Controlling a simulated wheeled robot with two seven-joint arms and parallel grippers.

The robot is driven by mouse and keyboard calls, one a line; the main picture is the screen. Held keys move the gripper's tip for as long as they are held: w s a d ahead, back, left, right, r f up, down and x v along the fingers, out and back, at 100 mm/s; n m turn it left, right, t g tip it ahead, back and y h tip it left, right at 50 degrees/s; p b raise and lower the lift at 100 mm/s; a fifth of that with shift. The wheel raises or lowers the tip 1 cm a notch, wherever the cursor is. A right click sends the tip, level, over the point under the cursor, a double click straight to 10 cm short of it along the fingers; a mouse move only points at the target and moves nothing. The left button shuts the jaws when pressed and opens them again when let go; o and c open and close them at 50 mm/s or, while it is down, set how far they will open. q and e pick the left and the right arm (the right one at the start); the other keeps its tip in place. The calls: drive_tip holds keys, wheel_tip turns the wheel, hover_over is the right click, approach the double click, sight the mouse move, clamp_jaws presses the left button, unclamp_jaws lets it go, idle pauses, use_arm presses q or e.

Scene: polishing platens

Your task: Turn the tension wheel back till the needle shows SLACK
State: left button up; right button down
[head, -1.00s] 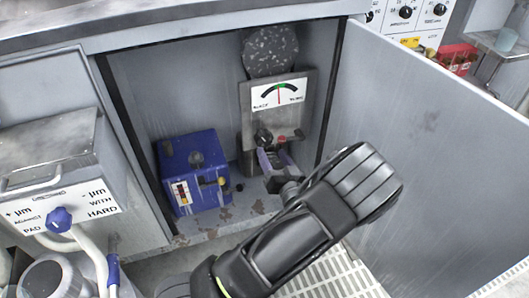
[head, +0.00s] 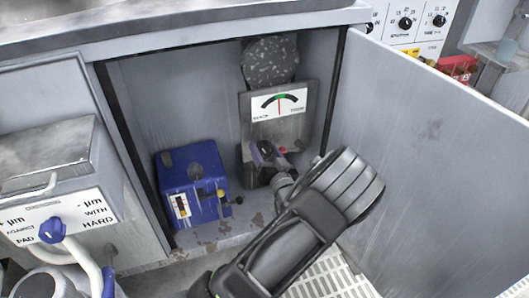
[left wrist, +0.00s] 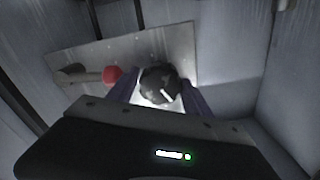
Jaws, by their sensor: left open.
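The dark tension wheel (head: 265,146) is on the grey mechanism inside the open cabinet. Above it is the white gauge (head: 279,103), its needle standing near upright at mid-scale, not at the SLACK end on the left. My left gripper (head: 268,153) is open, with its purple fingers at the wheel. In the left wrist view the wheel (left wrist: 160,86) shows between the fingers (left wrist: 162,92), one on each side; I cannot tell whether they touch it. The forearm and wrist hide the lower part of the mechanism. My right gripper is not in view.
A red-ended lever (head: 284,149) is close beside the wheel; its red knob (left wrist: 112,75) also shows in the wrist view. A blue box (head: 192,180) stands to the left on the cabinet floor. The open door (head: 430,140) bounds the right side.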

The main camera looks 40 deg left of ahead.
use_arm(q)
drive_tip(key=shift+w+a, duration=0.15)
drive_tip(key=shift+a, duration=0.05)
drive_tip(key=c, duration=1.1)
